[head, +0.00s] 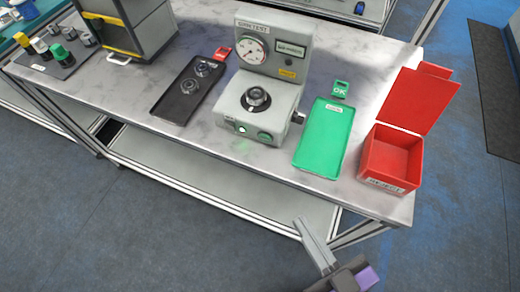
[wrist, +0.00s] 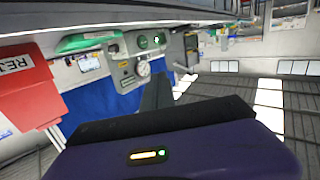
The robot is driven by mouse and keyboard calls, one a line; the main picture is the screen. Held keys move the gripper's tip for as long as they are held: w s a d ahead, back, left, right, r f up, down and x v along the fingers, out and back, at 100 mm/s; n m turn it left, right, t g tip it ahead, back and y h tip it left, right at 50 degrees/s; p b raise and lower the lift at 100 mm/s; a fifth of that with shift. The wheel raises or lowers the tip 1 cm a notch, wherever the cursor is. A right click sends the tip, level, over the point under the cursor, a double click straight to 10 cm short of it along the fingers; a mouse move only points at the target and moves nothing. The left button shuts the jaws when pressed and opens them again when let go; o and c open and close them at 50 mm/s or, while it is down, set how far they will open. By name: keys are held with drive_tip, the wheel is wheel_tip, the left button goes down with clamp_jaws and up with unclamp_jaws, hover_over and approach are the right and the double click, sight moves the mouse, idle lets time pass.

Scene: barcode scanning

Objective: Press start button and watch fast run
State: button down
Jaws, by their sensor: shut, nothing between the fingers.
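The grey test machine (head: 262,85) stands on the bench with a round dial and small display on its upright panel. A dark round part (head: 257,97) sits on top of its base. Two round buttons are on its front: the left one (head: 241,128) looks whitish, the right one (head: 265,137) green. The machine also shows sideways in the wrist view (wrist: 128,75). My gripper (head: 301,222) is shut and empty, in front of the bench's front edge, low and to the right of the machine, apart from the buttons.
A green tray (head: 325,135) with an OK sign lies right of the machine. An open red bin (head: 392,158) stands at the bench's right end. A black tray (head: 180,100) with dark round parts lies left. A grey box (head: 135,30) stands farther left. Open floor lies in front.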

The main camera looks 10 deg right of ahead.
sight(265, 139)
drive_tip(key=w+a+f+n+g+h+b, duration=0.1)
drive_tip(key=w+a+f+n+b, duration=0.1)
drive_tip(key=w+a+f+n, duration=0.4)
drive_tip(key=w+a+f+n+h+b, duration=0.1)
drive_tip(key=w+a+f+n, duration=0.15)
drive_tip(key=a+n, duration=0.65)
drive_tip(key=w+a+f+n+g+h+b, duration=0.1)
drive_tip(key=w+a+f+n+b, duration=0.15)
drive_tip(key=w+a+n, duration=0.35)
drive_tip(key=s+d+r+n+h, duration=0.4)
drive_tip(key=d+r+h, duration=0.1)
drive_tip(key=d+h, duration=0.4)
drive_tip(key=h, duration=0.2)
drive_tip(key=shift+s+d+n+h, duration=0.2)
drive_tip(key=shift+n+h, duration=0.1)
drive_tip(key=shift+h, duration=0.1)
drive_tip(key=shift+w, duration=0.15)
drive_tip(key=p+x, duration=0.1)
drive_tip(key=x, duration=1.3)
drive_tip(key=shift+r+p, duration=0.1)
drive_tip(key=shift+p, duration=0.25)
